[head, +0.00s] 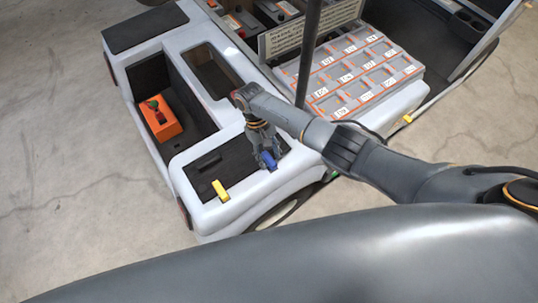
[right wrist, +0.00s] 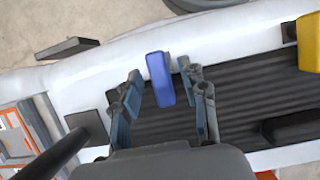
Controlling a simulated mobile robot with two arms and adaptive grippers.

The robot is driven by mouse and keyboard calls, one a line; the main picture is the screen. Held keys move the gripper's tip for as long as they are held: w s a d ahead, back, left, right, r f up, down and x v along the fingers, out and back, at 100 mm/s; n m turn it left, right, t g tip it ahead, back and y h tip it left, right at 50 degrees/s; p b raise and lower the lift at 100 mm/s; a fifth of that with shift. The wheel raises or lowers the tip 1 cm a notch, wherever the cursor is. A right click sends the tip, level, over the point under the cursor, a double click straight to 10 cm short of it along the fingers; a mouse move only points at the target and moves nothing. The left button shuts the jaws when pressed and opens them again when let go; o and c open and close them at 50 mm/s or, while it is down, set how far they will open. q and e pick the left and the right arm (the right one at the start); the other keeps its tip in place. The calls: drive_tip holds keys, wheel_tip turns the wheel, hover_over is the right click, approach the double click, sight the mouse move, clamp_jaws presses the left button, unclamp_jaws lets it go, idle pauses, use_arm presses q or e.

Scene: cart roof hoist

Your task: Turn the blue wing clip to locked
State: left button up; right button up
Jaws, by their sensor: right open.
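The blue wing clip (head: 267,160) sits at the edge of the cart's black ribbed pad, near the white rim. In the right wrist view the blue clip (right wrist: 160,78) stands between my right gripper's fingertips, with a gap on both sides. My right gripper (head: 262,150) points down over the clip from above and is open. The same gripper shows in the right wrist view (right wrist: 161,90). The clip's base and any lock marking are hidden or too small to read. My left gripper is not in view.
A yellow clip (head: 221,191) sits on the same rim and shows in the right wrist view (right wrist: 309,42). An orange box (head: 160,117) lies in the cart's open well. A tray of numbered grey compartments (head: 362,75) and a dark post (head: 308,50) stand nearby.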

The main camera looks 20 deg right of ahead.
drive_tip(key=v, duration=1.2)
